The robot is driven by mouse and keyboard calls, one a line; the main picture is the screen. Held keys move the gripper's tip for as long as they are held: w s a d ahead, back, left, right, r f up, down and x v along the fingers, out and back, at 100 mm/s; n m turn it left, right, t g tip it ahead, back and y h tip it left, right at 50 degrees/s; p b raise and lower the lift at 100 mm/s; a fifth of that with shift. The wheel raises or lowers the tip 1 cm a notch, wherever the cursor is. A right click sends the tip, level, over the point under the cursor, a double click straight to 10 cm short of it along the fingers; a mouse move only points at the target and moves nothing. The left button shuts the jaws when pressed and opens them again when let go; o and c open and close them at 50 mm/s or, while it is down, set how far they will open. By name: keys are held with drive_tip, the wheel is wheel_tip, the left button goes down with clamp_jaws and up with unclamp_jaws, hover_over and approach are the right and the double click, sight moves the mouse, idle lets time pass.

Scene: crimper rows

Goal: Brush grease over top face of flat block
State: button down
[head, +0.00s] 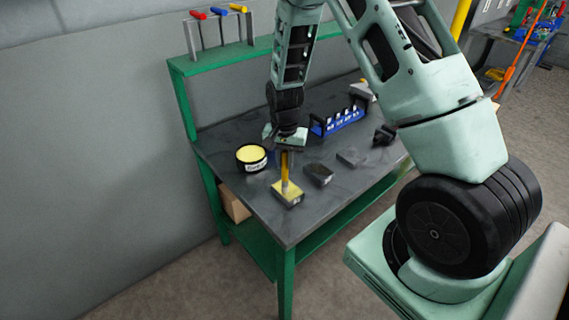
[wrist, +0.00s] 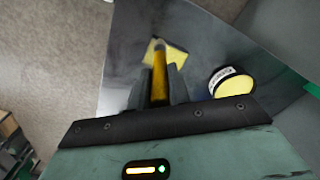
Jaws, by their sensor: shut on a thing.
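My gripper (head: 286,146) is shut on the yellow handle of a brush (head: 285,172) that points down. It also shows in the wrist view (wrist: 159,88), where the brush handle (wrist: 160,70) stands between the fingers. The brush's lower end is at the flat block (head: 288,193), whose top face looks yellow. I cannot tell whether the bristles touch it. The block (wrist: 175,55) is partly hidden behind the handle in the wrist view. An open tub of yellow grease (head: 251,156) stands on the bench left of the gripper; it also shows in the wrist view (wrist: 230,82).
The dark bench top (head: 262,206) holds a dark block (head: 319,174), a flat grey piece (head: 352,157) and a blue rack (head: 340,122). A green shelf (head: 222,61) with red, blue and yellow handled tools runs along the back. The front right of the bench is clear.

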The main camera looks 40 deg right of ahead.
sight(285, 152)
drive_tip(key=shift+r+p, duration=1.4)
drive_tip(key=shift+r, duration=0.9)
drive_tip(key=shift+d, duration=0.1)
